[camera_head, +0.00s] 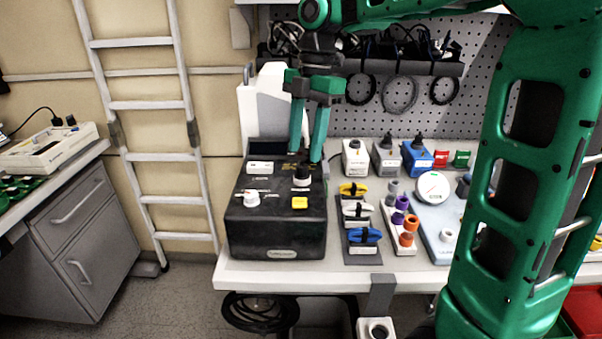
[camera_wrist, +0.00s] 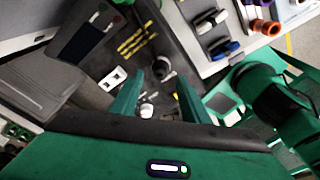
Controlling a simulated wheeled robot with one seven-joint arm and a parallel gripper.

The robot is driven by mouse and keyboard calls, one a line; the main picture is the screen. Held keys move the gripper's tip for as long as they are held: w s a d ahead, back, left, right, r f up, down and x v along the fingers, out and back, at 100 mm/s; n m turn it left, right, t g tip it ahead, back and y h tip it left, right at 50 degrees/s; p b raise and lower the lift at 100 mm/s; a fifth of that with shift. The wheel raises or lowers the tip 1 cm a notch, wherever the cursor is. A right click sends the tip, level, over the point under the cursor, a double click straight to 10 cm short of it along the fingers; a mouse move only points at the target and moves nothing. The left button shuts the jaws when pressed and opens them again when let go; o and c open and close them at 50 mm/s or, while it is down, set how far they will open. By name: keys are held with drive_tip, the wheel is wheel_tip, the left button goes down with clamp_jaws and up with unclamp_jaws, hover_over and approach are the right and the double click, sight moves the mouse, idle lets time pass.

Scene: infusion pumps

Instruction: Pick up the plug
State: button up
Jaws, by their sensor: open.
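My gripper (camera_head: 306,154) is open and empty, pointing down over the back part of a black box (camera_head: 275,232) on the bench. In the wrist view its two green fingers (camera_wrist: 159,82) stand apart. A black round plug-like piece (camera_head: 301,177) stands on the box top just in front of the fingertips. In the wrist view this black piece (camera_wrist: 161,67) shows near the gap between the fingertips. A white round piece (camera_head: 251,198) sits at the front left of the box top; it also shows in the wrist view (camera_wrist: 147,110). I cannot tell for certain which piece is the plug.
A yellow block (camera_head: 300,203) is also on the box top. A rack of yellow, white and blue clips (camera_head: 362,254) stands right of the box, with coloured connectors beyond. Several small boxes, one blue (camera_head: 417,158), line the back. A ladder (camera_head: 155,155) leans at the left.

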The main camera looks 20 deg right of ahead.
sight(303, 164)
drive_tip(key=shift+s+a+f, duration=0.1)
drive_tip(key=shift+a+f, duration=0.1)
drive_tip(key=shift+f, duration=0.95)
drive_tip(key=shift+s+a+f, duration=0.1)
drive_tip(key=shift+a+f, duration=0.05)
drive_tip(key=shift+f, duration=0.95)
drive_tip(key=c, duration=0.9)
drive_tip(key=shift+r, duration=0.15)
